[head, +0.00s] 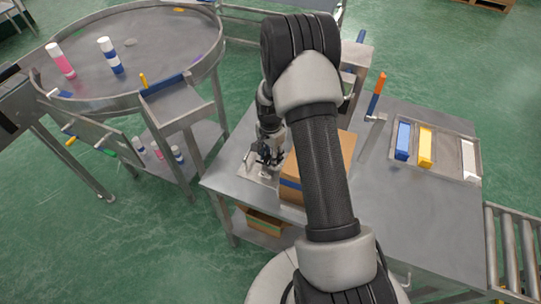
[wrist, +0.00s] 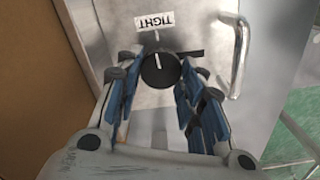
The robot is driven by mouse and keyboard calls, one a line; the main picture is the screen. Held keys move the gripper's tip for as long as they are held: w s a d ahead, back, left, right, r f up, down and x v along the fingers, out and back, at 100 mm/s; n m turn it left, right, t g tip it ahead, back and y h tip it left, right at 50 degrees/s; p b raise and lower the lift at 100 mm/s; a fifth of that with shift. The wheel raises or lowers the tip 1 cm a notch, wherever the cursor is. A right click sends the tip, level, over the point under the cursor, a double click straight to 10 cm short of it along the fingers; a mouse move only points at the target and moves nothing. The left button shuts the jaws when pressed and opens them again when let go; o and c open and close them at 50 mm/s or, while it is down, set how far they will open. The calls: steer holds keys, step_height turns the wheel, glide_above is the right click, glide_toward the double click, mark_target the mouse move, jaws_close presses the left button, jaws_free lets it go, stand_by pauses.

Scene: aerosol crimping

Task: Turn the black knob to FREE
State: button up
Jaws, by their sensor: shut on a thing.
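The black knob (wrist: 160,70) sits on a grey metal plate in the wrist view. A white line on its face points up toward the white label TIGHT (wrist: 154,22), which reads upside down. A short dark bar shows just right of the knob. No FREE label is visible. My gripper (wrist: 158,75) has its blue-padded fingers on the left and right sides of the knob, shut on it. In the head view my gripper (head: 264,158) is low at the left part of the metal table, and the knob cannot be made out there.
A cardboard box (head: 320,165) stands close right of my gripper. A metal handle (wrist: 238,55) is right of the knob. A tray (head: 438,132) with blue, yellow and white blocks lies at the table's right. A round table (head: 150,75) with spray cans stands at the left.

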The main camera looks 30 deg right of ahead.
steer(key=n, duration=0.3)
steer(key=shift+w+n, duration=0.1)
steer(key=shift+n, duration=0.3)
steer(key=n, duration=0.4)
steer(key=shift+a+n+p, duration=0.1)
steer(key=shift+n+p, duration=0.2)
steer(key=n, duration=0.4)
steer(key=shift+a+n, duration=0.1)
steer(key=shift+n, duration=2.3)
steer(key=o, duration=1.1)
steer(key=shift+c, duration=0.2)
steer(key=shift+r, duration=0.1)
